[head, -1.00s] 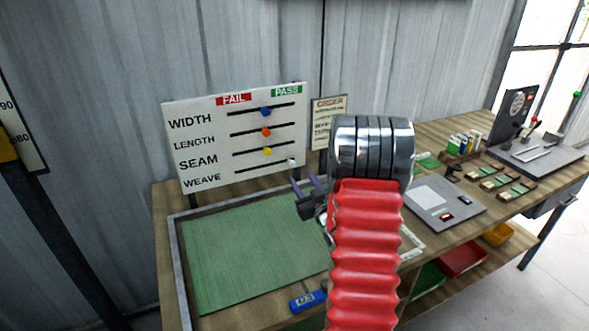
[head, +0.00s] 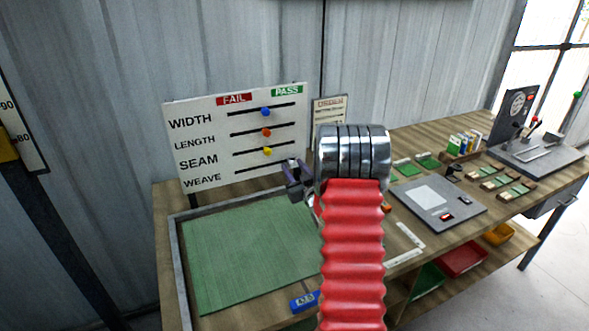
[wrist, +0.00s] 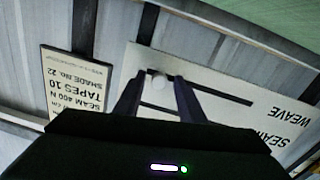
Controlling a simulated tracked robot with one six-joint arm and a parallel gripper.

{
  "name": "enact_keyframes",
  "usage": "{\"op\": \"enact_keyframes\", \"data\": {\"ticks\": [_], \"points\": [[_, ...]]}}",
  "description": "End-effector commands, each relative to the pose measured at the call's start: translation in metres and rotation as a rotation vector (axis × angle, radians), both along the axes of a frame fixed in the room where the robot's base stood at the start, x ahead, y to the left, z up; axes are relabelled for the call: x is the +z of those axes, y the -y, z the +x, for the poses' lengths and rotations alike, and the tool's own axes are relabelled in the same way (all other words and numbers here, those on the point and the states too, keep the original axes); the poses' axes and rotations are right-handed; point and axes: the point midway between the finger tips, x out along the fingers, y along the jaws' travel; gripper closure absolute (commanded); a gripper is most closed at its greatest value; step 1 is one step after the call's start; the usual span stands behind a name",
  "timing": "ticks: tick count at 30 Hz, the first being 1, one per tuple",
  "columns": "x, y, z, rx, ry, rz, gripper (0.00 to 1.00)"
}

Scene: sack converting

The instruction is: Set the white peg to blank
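The white board (head: 200,150) has rows WIDTH, LENGTH, SEAM and WEAVE, with FAIL and PASS tags on top. Its blue peg (head: 266,111), orange peg (head: 266,132) and yellow peg (head: 267,151) sit near mid-slot. The white peg (wrist: 157,80) is at the PASS-side end of the WEAVE slot (wrist: 225,96). My gripper (head: 293,172) is at that end and mostly hides the peg in the head view. In the wrist view my gripper (wrist: 158,80) is open, its fingers either side of the peg. I cannot tell whether they touch it.
A notice card (head: 329,120) stands right of the board, close to my gripper. A green mat (head: 245,255) in a grey-rimmed tray lies below. A blue-handled tool (head: 306,301) is at the front edge. A grey device (head: 438,203) stands to the right.

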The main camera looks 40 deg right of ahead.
Motion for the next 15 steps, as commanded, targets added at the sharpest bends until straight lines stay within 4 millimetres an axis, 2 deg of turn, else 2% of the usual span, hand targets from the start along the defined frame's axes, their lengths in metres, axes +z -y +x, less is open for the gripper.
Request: {"op": "enact_keyframes", "data": {"ticks": [2,15], "points": [[0.0001,0.0001,-0.0002,0.000,0.000,0.000,0.70],[0.0002,0.0004,-0.0006,-0.001,0.000,0.000,1.00]]}}
